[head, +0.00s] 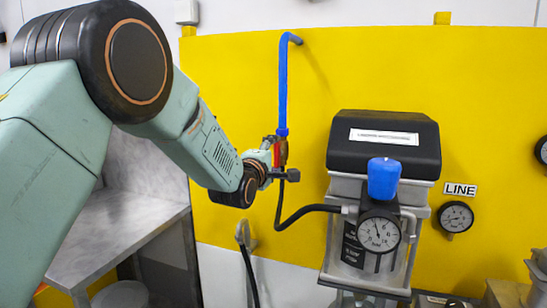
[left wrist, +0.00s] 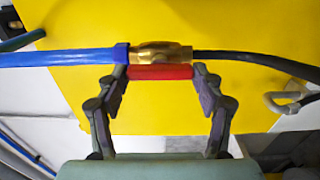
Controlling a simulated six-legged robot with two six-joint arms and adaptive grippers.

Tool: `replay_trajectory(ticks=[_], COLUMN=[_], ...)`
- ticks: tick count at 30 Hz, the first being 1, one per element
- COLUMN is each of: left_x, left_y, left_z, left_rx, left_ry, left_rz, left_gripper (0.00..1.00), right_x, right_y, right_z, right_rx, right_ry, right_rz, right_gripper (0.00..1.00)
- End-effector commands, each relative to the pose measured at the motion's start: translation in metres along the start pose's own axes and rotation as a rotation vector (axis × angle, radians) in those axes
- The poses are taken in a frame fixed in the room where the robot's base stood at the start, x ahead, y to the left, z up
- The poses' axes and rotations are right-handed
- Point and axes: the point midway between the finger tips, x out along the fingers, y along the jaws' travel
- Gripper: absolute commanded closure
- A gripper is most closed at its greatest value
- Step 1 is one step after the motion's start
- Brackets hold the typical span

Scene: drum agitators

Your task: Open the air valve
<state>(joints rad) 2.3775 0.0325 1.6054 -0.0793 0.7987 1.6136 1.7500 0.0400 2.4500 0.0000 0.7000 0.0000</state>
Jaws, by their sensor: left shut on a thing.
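The air valve is a brass body (left wrist: 160,52) with a red handle (left wrist: 160,72), set between a blue pipe (head: 283,85) and a black hose (head: 300,214) in front of the yellow panel. In the left wrist view the red handle lies alongside the brass body, parallel to the pipe. My left gripper (left wrist: 160,82) is shut on the red handle, with one finger at each end of it. In the head view the valve (head: 282,150) is partly hidden by my left gripper (head: 284,165). My right gripper is not in view.
A grey unit with a black top (head: 384,150), a blue knob (head: 384,178) and a gauge (head: 379,233) stands right of the valve. A second gauge (head: 455,217) sits under a LINE label. A metal table (head: 125,225) is at the left. A hook (head: 245,235) is below the valve.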

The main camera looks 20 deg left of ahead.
Motion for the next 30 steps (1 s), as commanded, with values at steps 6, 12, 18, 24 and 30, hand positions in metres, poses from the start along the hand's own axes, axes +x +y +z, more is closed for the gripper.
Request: replay_trajectory(ticks=[6,12,18,24,30], left_x=[0.0004,0.0004,0.0003,0.0001,-0.0011], left_y=[0.0028,0.0028,0.0017,0.0008,0.0005], left_z=[-0.0003,-0.0003,-0.0002,0.0,0.0], left_rx=[-0.008,-0.008,-0.006,-0.005,-0.005], left_ry=[0.001,0.001,0.001,0.0,0.0], left_rz=[0.006,0.006,0.004,0.002,0.001], left_gripper=[0.64,0.3,0.13,0.09,0.09], right_x=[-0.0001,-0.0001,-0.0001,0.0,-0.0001], right_y=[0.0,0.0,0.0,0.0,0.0], right_z=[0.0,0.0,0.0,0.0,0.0], right_rx=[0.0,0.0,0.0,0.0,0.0], right_ry=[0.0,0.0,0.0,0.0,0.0], right_rz=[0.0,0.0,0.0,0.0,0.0], right_gripper=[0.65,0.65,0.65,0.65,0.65])
